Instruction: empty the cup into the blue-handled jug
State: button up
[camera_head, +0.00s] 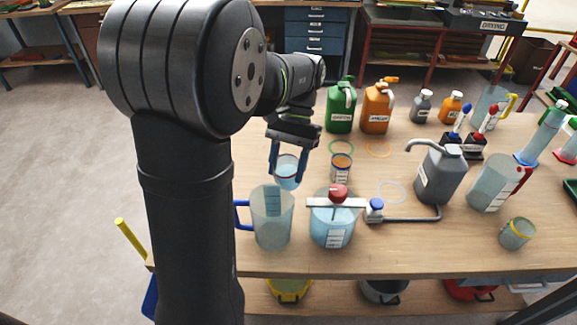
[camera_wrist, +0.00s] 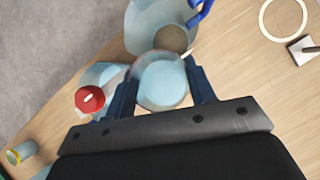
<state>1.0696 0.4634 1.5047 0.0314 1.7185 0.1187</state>
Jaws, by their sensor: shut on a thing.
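My gripper (camera_head: 287,181) is shut on a clear cup (camera_head: 287,170) holding pale blue liquid. The cup looks roughly upright, between the two blue fingers. The cup also shows in the wrist view (camera_wrist: 160,84). The blue-handled jug (camera_head: 272,228) stands on the bench, nearer the head camera than the cup. Its blue handle (camera_head: 241,214) points left. In the wrist view the jug (camera_wrist: 143,22) is just beyond the cup, which overlaps its edge. I cannot tell whether the jug holds liquid. No stream shows between cup and jug.
A clear vessel (camera_head: 333,229) with a red knob (camera_head: 338,193) and crossbar stands right of the jug. A small labelled container (camera_head: 341,170) is right of the cup. A grey can (camera_head: 440,178) and red-handled jug (camera_head: 488,183) stand further right. The bench's front edge is close to the jug.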

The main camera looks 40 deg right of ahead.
jog(key=shift+s+a+r+h, duration=0.1)
jog(key=shift+a+r+h, duration=0.2)
jog(key=shift+r, duration=0.45)
jog(key=shift+a+r+h, duration=0.25)
jog(key=shift+r+h, duration=0.05)
jog(key=shift+r, duration=0.4)
jog(key=shift+s+a+r+t+h, duration=0.1)
jog(key=shift+a+r+t+h, duration=0.25)
jog(key=shift+r+h, duration=0.35)
jog(key=shift+a+f+t+h, duration=0.15)
jog(key=shift+f+t+h, duration=0.1)
jog(key=shift+f+h, duration=0.5)
jog(key=h, duration=0.2)
jog(key=shift+s+a+f+t+h, duration=0.1)
jog(key=shift+a+f+t+h, duration=0.1)
jog(key=shift+f+t+h, duration=0.15)
jog(key=shift+d, duration=0.1)
jog(key=shift+s+a+f+m+t+h, duration=0.15)
jog(key=shift+a+t+h, duration=0.35)
jog(key=shift+h, duration=1.35)
jog(key=shift+s+a+m+t+h, duration=0.2)
jog(key=shift+a+t+h, duration=0.3)
jog(key=shift+h, duration=1.4)
jog(key=shift+s+a+f+m+t+h, duration=0.15)
jog(key=shift+a+t+h, duration=0.35)
jog(key=shift+h, duration=1.35)
jog(key=shift+w+a+r, duration=0.1)
jog(key=shift+a, duration=0.05)
